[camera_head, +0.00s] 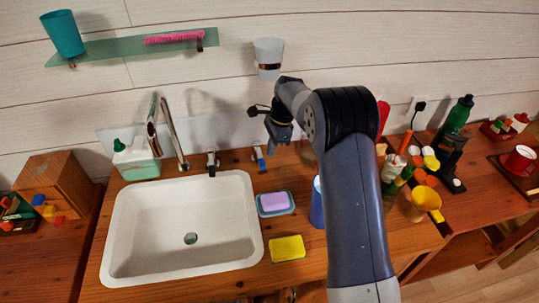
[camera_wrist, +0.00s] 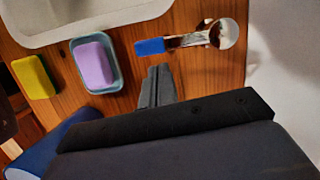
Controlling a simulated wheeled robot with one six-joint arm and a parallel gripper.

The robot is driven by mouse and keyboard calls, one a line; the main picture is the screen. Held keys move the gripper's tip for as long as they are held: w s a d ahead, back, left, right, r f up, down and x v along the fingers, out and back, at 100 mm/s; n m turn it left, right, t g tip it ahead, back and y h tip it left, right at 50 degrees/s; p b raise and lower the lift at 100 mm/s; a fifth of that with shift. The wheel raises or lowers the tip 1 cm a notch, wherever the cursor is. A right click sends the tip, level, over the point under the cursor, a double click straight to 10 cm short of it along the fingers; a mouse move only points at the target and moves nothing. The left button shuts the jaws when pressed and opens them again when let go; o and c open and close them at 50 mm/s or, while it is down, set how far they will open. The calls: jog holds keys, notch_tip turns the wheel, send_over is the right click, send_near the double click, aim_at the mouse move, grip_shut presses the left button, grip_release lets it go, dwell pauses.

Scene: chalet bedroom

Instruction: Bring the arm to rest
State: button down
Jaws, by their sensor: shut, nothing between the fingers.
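My arm reaches up from the bottom right of the head view and bends down at its far end. My gripper (camera_head: 279,138) hangs above the back of the wooden counter (camera_head: 235,160), right of the sink. In the wrist view my gripper (camera_wrist: 158,84) shows its fingers together with nothing between them. It points down over bare wood, apart from the things around it. The metal fitting with a blue end (camera_wrist: 150,46) lies close by, and it also shows in the head view (camera_head: 258,158). My arm hides part of the counter to the right.
A lilac soap in a blue dish (camera_head: 275,203), a yellow sponge (camera_head: 287,249) and a blue cup (camera_head: 317,203) are near the gripper. The white sink (camera_head: 125,235) and tap (camera_head: 170,130) are left. A white cup in a wall holder (camera_head: 269,52) is above; several bottles stand right.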

jog(key=v, duration=0.8)
jog(key=shift+b, duration=0.3)
jog(key=p+x, duration=0.1)
jog(key=x, duration=1)
jog(key=shift+d, duration=0.1)
